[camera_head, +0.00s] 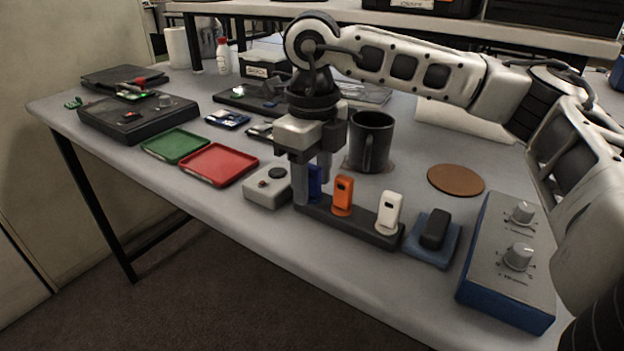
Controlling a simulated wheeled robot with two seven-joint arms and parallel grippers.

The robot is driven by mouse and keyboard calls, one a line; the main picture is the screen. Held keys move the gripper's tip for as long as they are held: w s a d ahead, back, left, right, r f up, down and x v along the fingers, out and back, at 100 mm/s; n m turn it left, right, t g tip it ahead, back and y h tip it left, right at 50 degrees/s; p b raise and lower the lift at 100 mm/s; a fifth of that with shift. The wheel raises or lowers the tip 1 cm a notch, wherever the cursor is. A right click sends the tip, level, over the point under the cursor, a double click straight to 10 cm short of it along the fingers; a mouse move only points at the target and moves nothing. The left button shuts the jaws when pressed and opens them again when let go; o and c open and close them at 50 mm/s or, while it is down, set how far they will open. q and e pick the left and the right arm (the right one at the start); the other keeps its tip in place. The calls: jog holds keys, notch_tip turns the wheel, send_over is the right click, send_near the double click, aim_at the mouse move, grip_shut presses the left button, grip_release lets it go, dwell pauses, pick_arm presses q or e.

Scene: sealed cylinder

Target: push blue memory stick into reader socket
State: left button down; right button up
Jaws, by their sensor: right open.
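The blue memory stick (315,184) stands upright at the left end of a dark rack (371,234), partly hidden by my right gripper. My right gripper (312,180) points down with its fingers open around the blue stick, one finger on each side. I cannot tell whether they touch it. An orange stick (343,194) and a white stick (389,212) stand in the same rack to the right. A small grey box (262,195) with a red button and a dark round part sits left of the rack. I cannot make out which thing is the reader socket. My left gripper is not in view.
A black mug (371,140) stands behind the rack. A black block (435,228) on a blue pad (432,256) and a knob box (510,252) are to the right. Red (219,164) and green (175,146) trays lie left. The table's front edge is close to the rack.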

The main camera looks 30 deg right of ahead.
aim_at(312, 166)
dwell(0.7)
grip_shut()
jog(key=shift+r, duration=0.15)
jog(key=shift+r+p, duration=2.1)
jog(key=shift+r, duration=0.8)
